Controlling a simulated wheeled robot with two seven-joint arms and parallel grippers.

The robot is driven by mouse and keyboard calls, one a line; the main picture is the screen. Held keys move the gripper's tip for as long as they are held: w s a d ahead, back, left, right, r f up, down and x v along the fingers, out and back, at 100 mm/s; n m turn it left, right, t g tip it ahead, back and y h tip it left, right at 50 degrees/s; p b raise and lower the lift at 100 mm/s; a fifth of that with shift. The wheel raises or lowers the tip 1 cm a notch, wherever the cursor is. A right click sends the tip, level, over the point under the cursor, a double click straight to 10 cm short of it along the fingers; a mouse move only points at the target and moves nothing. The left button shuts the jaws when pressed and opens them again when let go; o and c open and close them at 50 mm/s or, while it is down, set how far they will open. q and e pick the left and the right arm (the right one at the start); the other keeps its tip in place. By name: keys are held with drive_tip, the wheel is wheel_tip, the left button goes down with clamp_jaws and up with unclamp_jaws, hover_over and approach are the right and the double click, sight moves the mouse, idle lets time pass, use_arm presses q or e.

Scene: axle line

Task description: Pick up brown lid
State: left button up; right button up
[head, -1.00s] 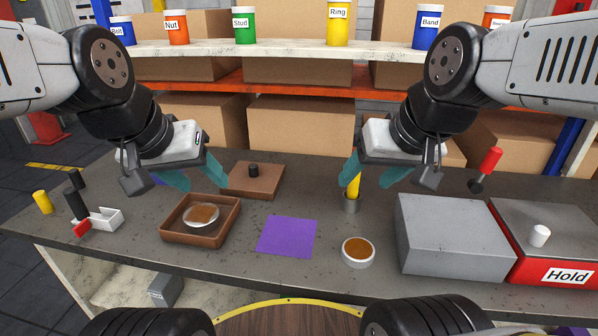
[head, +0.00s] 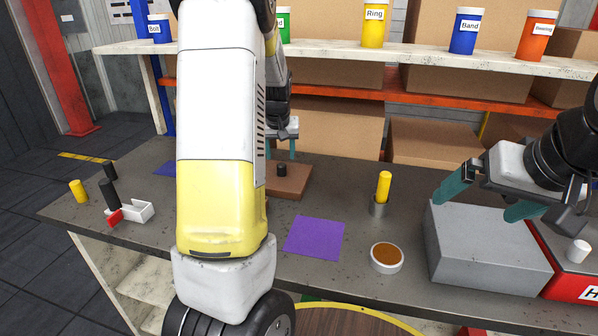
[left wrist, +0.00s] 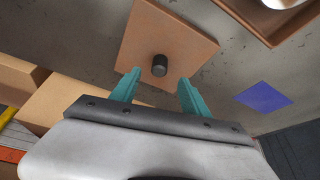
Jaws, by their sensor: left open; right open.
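The brown lid (head: 290,182) is a flat brown square with a dark round knob (head: 281,170), lying on the grey table behind the purple square. In the head view my own left arm hides its left part. In the left wrist view the lid (left wrist: 185,35) shows almost whole, with its knob (left wrist: 160,65) just beyond the fingertips. My left gripper (left wrist: 157,82) is open and empty, its teal fingers pointing at the knob, one to each side of its line; it also shows in the head view (head: 281,150). My right gripper (head: 482,200) is open and empty above the grey box.
A purple square (head: 314,238), a white dish with brown contents (head: 386,258) and a yellow-handled tool in a grey cup (head: 380,203) stand nearby. The grey box (head: 480,250) is at right. A brown tray (left wrist: 262,15) shows in the left wrist view; my arm hides it in the head view.

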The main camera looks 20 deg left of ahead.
sight(281, 166)
use_arm(q)
drive_tip(key=x, duration=0.7)
drive_tip(key=shift+w+f, duration=0.15)
drive_tip(key=shift+f, duration=0.05)
drive_tip(key=shift+c, duration=0.2)
clamp_jaws()
idle(1.0)
